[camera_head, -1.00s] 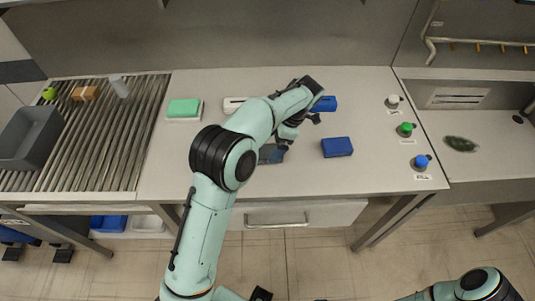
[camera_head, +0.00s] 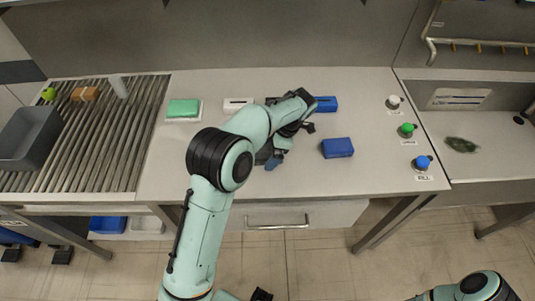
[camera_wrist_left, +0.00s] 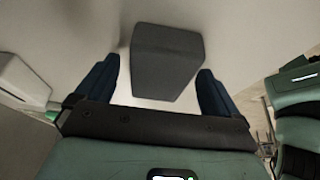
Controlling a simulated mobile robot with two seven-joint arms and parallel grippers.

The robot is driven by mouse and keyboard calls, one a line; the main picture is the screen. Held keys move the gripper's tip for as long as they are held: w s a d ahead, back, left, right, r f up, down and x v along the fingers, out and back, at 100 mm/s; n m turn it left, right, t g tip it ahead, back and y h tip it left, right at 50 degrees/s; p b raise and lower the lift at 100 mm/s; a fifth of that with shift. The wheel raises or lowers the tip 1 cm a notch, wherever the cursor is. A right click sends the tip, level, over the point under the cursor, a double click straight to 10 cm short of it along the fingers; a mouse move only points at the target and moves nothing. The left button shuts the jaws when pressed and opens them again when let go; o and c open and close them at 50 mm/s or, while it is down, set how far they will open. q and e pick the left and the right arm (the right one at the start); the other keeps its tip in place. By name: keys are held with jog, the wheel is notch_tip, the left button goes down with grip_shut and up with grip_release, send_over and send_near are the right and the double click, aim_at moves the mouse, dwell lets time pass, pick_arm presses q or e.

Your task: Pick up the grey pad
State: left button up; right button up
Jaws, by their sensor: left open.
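The grey pad (camera_wrist_left: 165,62) shows in the left wrist view as a dark grey block between the two blue fingers of my left gripper (camera_wrist_left: 157,72). The gripper is open, with a gap visible between the pad and each finger. In the head view my left gripper (camera_head: 274,160) is low over the middle of the table, partly behind my own arm. The pad is mostly hidden there by the arm and gripper. My right gripper is not in view; only part of my right arm shows at the lower right.
A blue box (camera_head: 337,148) lies right of the gripper on the table (camera_head: 330,182). A green block (camera_head: 183,107) on a white base is at the left. White (camera_head: 238,103) and blue (camera_head: 325,104) items are at the back. A roller conveyor (camera_head: 105,140) holds a grey crate (camera_head: 28,136).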

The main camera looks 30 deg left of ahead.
aim_at(269, 151)
pick_arm(q)
jog(key=c, duration=1)
jog(key=shift+r, duration=0.25)
notch_tip(269, 151, up, 20)
jog(key=p, duration=0.3)
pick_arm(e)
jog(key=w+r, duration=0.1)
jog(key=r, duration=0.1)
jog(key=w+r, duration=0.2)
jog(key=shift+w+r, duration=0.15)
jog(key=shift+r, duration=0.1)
pick_arm(q)
jog(key=shift+o, duration=0.2)
